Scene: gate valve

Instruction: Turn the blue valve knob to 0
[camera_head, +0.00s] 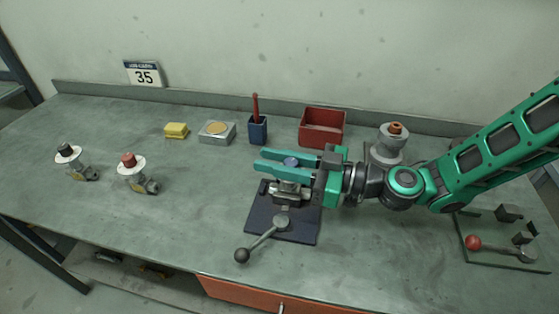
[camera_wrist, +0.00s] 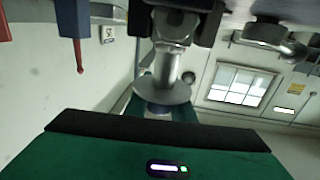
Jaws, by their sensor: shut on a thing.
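The blue valve knob (camera_head: 291,162) stands near the middle of the bench, on a metal valve body (camera_head: 288,190) over a dark base plate (camera_head: 296,230). My gripper (camera_head: 263,160) reaches in from the right, with its two teal fingers level and one on each side of the knob. The jaws are shut on the knob. In the wrist view the valve appears upside down. Its pale round dial plate (camera_wrist: 165,91) hides most of the knob (camera_wrist: 158,114), which sits between the fingers. The dial's marks and the knob's pointer cannot be read.
A lever with a black ball (camera_head: 241,255) projects at the front of the plate. Left are black-knob (camera_head: 64,150) and red-knob (camera_head: 129,160) valves. Behind are a blue cup (camera_head: 258,131) and red bin (camera_head: 322,128); a grey fixture (camera_head: 390,150) stands close behind my arm.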

